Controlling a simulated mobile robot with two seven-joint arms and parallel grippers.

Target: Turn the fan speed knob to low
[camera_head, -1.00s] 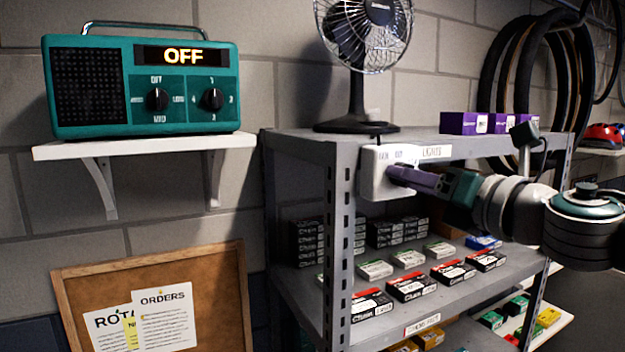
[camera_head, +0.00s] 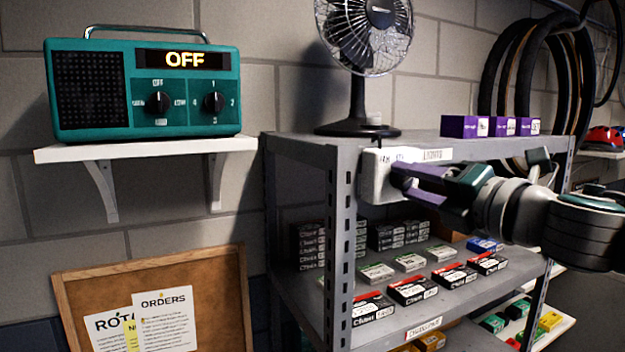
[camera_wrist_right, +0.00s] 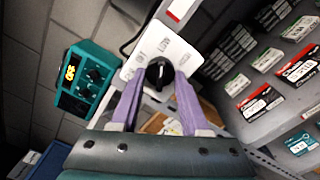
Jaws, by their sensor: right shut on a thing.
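The fan speed knob (camera_wrist_right: 159,74) is black and round with a pale pointer mark. It sits on a white control box (camera_head: 376,176) on the shelf's front post. In the head view the knob is mostly hidden by my right gripper (camera_head: 402,177). In the right wrist view my right gripper (camera_wrist_right: 158,92) has one purple finger on each side of the knob, shut on it. The fan (camera_head: 360,60) stands on the shelf top above the box. My left gripper is not in view.
A teal radio (camera_head: 90,92) reading OFF, with two dark knobs of its own, stands on a white wall shelf (camera_head: 150,148). The metal shelf (camera_head: 341,250) holds several small boxes close below my right arm. Purple boxes (camera_head: 465,127) stand on its top. A corkboard (camera_head: 215,290) is at lower left.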

